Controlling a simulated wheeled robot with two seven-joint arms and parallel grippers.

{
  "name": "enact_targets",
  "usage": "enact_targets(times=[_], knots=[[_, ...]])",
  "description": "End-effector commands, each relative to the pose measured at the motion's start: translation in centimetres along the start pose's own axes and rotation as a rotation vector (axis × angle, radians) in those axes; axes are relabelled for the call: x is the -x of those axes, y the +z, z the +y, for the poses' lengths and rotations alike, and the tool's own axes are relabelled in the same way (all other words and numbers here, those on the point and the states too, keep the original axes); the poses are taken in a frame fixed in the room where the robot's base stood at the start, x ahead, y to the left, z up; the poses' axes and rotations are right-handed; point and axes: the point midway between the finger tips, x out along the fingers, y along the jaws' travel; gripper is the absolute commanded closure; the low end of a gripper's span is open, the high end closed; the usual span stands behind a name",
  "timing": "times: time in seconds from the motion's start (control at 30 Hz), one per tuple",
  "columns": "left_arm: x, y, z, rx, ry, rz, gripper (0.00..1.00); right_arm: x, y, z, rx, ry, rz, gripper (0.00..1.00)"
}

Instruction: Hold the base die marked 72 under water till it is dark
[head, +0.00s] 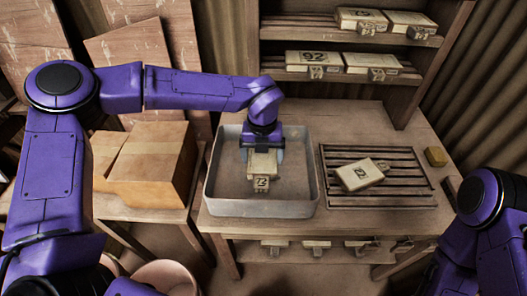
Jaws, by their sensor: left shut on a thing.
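My left gripper (262,150) is over the grey basin (285,208), pointing down. It is shut on a pale die (262,168) whose front end has a mark that looks like 72, though it is small. The die is within the basin's outline and still looks light. I cannot clearly see the water surface or whether the die is under it. My right arm shows at the right edge, but its gripper is out of view.
Another pale die (360,174) lies on the slatted rack (335,155) right of the basin. Several marked dies, such as one marked 92 (312,58), sit on the shelves behind. A cardboard box (150,160) stands left.

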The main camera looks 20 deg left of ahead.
Motion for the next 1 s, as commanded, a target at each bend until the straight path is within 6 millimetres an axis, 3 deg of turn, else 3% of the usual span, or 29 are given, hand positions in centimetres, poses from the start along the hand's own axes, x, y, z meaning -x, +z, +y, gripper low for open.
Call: enact_targets(times=[0.5, 1.0], knots=[[-6.0, 0.0, -0.1, -0.001, -0.001, 0.000, 0.65, -3.5, 1.4, -0.3, 0.000, 0.000, 0.000, 0.00], [-6.3, 0.0, -0.1, -0.001, 0.000, 0.000, 0.65, -3.5, 1.5, -0.3, 0.000, 0.000, 0.000, 0.00]])
